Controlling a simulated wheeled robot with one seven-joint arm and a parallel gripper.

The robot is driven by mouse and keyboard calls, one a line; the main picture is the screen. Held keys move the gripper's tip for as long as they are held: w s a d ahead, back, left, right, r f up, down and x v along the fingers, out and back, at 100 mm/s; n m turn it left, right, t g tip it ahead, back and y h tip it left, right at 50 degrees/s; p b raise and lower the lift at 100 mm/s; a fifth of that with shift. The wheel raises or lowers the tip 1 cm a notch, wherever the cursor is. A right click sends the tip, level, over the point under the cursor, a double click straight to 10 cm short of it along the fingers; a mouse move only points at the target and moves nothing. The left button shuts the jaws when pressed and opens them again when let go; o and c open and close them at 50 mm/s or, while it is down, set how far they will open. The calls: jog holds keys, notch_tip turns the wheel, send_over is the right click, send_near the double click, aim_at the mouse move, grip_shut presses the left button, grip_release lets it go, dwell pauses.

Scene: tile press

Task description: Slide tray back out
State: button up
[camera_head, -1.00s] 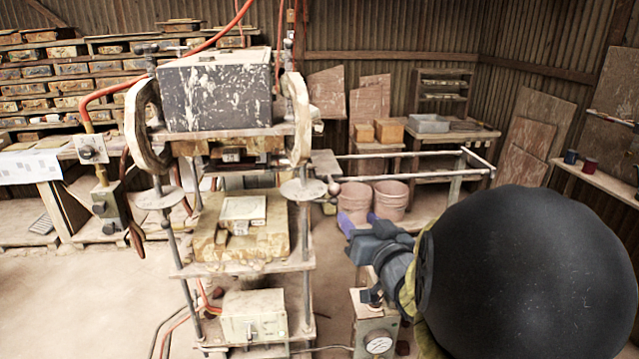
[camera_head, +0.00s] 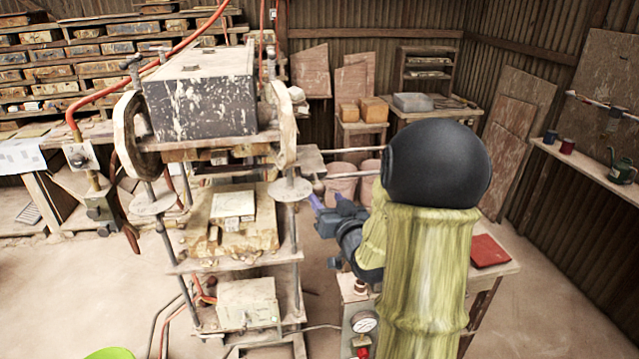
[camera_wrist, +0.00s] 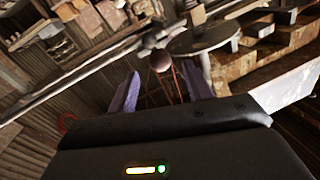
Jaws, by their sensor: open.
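The press stands left of centre in the head view, with its tray seemingly inside; I cannot make out the tray's edges. A round knob (camera_head: 319,186) sticks out at the press's right side, beside a grey plate (camera_head: 312,162). In the wrist view a dark reddish ball knob (camera_wrist: 160,60) sits just beyond and between my fingertips, apart from them. My gripper (camera_head: 318,206) has blue-purple fingers spread open and empty, just below and close to the knob in the head view. It also shows in the wrist view (camera_wrist: 160,84).
Metal rails (camera_head: 350,154) run right from the press. Pale tiles (camera_head: 233,205) lie on the press's lower slab. A gauge box (camera_head: 362,325) stands below my arm. A red flat item (camera_head: 489,251) lies on a table at right. Pink buckets (camera_head: 340,185) stand behind.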

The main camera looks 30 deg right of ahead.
aim_at(322, 193)
jog(key=w, duration=0.2)
jog(key=w+p, duration=0.1)
jog(key=w, duration=0.1)
jog(key=w+p, duration=0.1)
jog(key=shift+w+d, duration=0.25)
jog(key=shift+w, duration=0.15)
grip_shut()
